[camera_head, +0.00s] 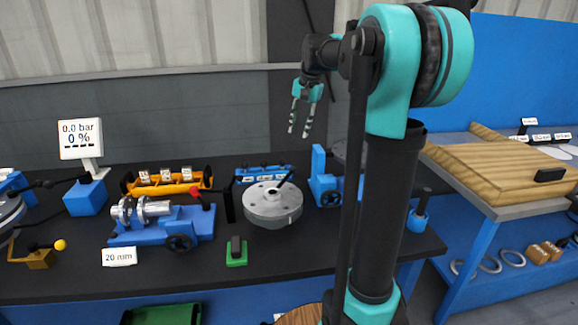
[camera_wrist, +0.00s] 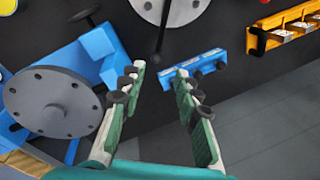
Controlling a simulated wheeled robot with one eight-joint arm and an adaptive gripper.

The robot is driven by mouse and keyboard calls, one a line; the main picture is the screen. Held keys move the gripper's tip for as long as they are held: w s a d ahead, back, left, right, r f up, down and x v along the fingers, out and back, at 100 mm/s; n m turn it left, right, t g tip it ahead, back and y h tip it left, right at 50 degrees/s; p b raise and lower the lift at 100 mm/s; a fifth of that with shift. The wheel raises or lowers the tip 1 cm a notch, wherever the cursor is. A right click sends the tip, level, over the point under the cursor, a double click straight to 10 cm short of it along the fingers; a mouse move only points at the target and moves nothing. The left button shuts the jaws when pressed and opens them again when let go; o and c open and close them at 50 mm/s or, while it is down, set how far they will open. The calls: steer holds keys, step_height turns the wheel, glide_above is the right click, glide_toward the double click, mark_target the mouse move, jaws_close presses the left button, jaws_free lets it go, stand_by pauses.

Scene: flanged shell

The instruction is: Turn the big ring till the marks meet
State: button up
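A round grey metal flanged piece (camera_head: 272,203) with bolt holes on top and a black lever stands on the dark bench in the head view. I take it to be the big ring. A small pale mark shows on its side; I cannot tell how the marks line up. In the wrist view only part of the flanged piece (camera_wrist: 185,10) shows at the top edge, with its black lever pointing down. My gripper (camera_head: 299,132) hangs above and behind it, apart from it. In the wrist view my gripper (camera_wrist: 160,70) is open, with nothing between its fingers.
A blue labelled block (camera_head: 263,174) lies behind the flanged piece. A blue vise-like fixture (camera_head: 160,222) stands left, a green block (camera_head: 236,252) in front. A large grey disc (camera_wrist: 53,102) on a blue stand is left in the wrist view. An orange rack (camera_head: 165,183) stands behind the fixture.

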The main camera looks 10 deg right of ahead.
mark_target(289, 173)
steer(key=a+f, duration=0.1)
steer(key=f, duration=0.4)
steer(key=w+a+f, duration=0.1)
steer(key=f, duration=1)
steer(key=shift+w+a+f, duration=0.3)
steer(key=shift+a+f, duration=0.05)
steer(key=shift+a, duration=0.05)
steer(key=shift+c, duration=0.3)
jaws_close()
